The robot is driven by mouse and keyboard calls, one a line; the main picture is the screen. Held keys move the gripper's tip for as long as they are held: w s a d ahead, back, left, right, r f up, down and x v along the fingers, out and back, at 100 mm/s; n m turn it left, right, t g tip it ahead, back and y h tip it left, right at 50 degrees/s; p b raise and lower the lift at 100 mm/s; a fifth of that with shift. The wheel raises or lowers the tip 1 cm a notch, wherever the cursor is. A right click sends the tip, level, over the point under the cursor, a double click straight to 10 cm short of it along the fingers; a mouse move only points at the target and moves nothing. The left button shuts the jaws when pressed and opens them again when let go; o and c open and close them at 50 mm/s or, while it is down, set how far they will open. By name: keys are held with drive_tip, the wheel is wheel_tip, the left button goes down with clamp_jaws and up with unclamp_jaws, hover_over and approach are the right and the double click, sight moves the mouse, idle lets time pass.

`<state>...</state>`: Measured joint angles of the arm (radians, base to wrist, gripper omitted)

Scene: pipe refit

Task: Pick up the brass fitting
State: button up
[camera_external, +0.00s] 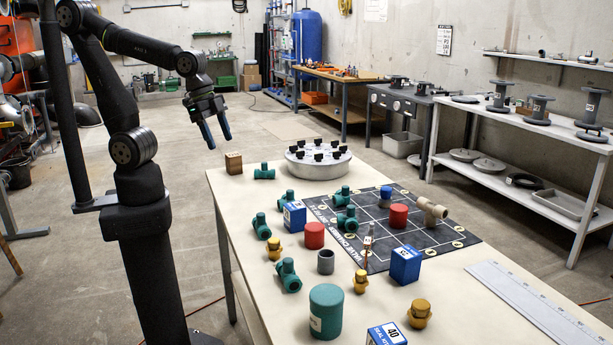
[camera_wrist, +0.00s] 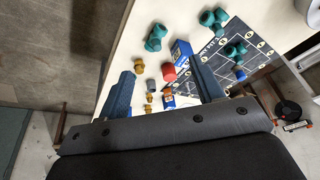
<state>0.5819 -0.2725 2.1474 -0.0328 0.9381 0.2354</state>
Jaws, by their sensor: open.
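Several brass-yellow fittings stand on the table: one at the left (camera_external: 274,249), one in the middle (camera_external: 360,283) and one near the front (camera_external: 419,314). The frames do not show which one is meant. In the wrist view, one brass fitting (camera_wrist: 139,66) shows near the left finger, and others (camera_wrist: 166,92) lie between the fingers, partly cut off by the gripper body. My gripper (camera_external: 219,138) is open and empty, high above and beyond the table's left edge in the external view. In the wrist view its blue fingers (camera_wrist: 161,66) are spread wide, touching nothing.
Around the fittings stand a grey ring (camera_external: 326,262), red cylinders (camera_external: 314,236), teal pipe pieces (camera_external: 288,275), blue boxes (camera_external: 405,265) and a large teal cylinder (camera_external: 326,312). A dark gridded mat (camera_external: 437,237) and a steel ruler (camera_external: 530,305) lie to the right.

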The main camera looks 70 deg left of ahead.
drive_tip(key=w+d+m+g, duration=0.25)
drive_tip(key=w+d, duration=0.25)
drive_tip(key=d, duration=0.5)
drive_tip(key=m+y, duration=0.1)
drive_tip(key=m, duration=0.3)
approach(274, 240)
drive_tip(key=f, duration=0.7)
drive_tip(key=d+f, duration=0.1)
drive_tip(key=f, duration=0.2)
drive_tip(key=shift+w+f, duration=0.2)
drive_tip(key=shift+f, duration=0.1)
drive_tip(key=c, duration=1.1)
drive_tip(key=shift+r, duration=0.1)
